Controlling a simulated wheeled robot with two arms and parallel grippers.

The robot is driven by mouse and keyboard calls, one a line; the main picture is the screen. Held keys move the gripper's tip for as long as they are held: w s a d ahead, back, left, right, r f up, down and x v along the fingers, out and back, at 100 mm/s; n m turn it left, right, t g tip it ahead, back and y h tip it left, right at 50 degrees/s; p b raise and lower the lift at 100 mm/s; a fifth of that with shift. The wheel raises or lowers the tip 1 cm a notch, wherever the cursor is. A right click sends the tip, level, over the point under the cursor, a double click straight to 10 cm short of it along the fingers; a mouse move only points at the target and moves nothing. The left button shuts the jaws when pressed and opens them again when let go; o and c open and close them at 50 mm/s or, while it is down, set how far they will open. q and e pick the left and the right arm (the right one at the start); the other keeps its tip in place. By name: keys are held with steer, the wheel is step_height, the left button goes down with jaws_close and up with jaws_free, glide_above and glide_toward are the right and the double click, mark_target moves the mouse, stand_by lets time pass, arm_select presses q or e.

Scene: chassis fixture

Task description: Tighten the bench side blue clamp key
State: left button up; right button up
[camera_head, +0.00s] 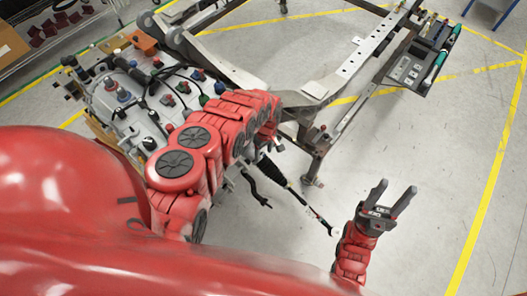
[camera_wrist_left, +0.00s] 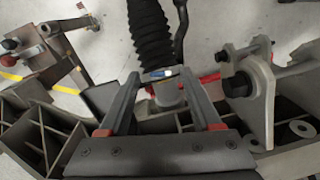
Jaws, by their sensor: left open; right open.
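A small blue clamp key (camera_wrist_left: 162,72) with a pale end shows in the left wrist view, below the black rubber bellows. It lies in the picture between the fingertips of my left gripper (camera_wrist_left: 159,77), which is open. I cannot tell whether either finger touches it. A grey block (camera_wrist_left: 168,94) sits just below the key. In the head view my left arm covers this spot, and the key does not show clearly there. My right gripper (camera_head: 388,207) is open and empty, over bare floor.
A metal chassis frame (camera_head: 358,62) runs across the top of the head view. A crowded grey unit (camera_head: 128,100) with coloured knobs stands left of my left arm. A black rod with bellows (camera_head: 290,188) points down to the right. A tool tray (camera_head: 412,68) is top right.

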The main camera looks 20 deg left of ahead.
arm_select(q)
steer(key=shift+f, duration=0.25)
